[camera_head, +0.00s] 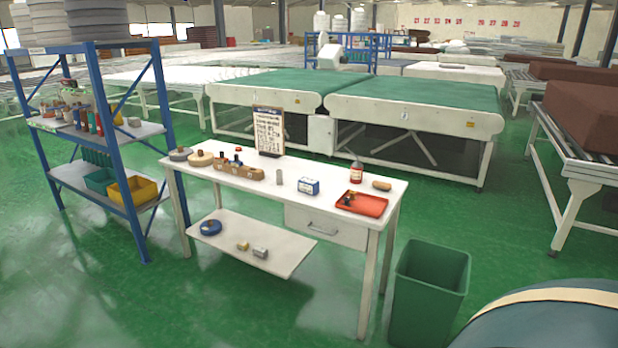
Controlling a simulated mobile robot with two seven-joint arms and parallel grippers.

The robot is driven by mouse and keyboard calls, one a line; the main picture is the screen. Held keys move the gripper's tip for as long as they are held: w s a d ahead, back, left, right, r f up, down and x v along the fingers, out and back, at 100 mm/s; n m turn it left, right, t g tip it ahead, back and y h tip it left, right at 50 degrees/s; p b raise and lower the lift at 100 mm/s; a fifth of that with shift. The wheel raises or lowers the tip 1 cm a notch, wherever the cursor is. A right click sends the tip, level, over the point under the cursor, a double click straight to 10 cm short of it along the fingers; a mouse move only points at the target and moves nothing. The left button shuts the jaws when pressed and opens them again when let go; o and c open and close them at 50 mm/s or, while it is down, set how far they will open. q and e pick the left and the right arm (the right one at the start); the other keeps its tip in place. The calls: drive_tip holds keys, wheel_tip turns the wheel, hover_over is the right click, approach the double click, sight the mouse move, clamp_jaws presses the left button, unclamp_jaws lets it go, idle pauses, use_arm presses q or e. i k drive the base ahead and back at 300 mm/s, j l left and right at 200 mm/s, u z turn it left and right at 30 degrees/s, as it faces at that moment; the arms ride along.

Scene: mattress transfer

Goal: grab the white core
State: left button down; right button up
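I cannot tell for certain which thing is the white core. A white, block-like slab (455,74) lies at the back right, behind the green-topped conveyors. Another pale slab (466,60) lies just beyond it. All of these are far off and small in the head view. Neither of my grippers shows in this view, so nothing is seen held or touched.
A white worktable (330,178) with small items stands ahead. A blue shelf (143,128) is at left, a green bin (430,292) at right. Two green-topped conveyors (415,97) lie behind; brown blocks (585,118) sit on rollers at right. Green floor (120,300) is clear at front left.

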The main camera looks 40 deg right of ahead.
sight(279, 172)
drive_tip(key=z, duration=1.5)
drive_tip(key=i+j+z, duration=0.6)
drive_tip(key=j+z, duration=0.25)
drive_tip(key=i+j, duration=0.15)
drive_tip(key=j, duration=0.15)
drive_tip(key=i+j+z, duration=0.1)
drive_tip(key=j, duration=0.25)
drive_tip(key=i+j, duration=0.2)
drive_tip(key=j, duration=0.15)
drive_tip(key=i+j+z, duration=0.1)
drive_tip(key=j, duration=0.2)
drive_tip(key=i+j+z, duration=0.1)
drive_tip(key=j, duration=0.25)
drive_tip(key=i+j, duration=0.15)
drive_tip(key=j, duration=0.2)
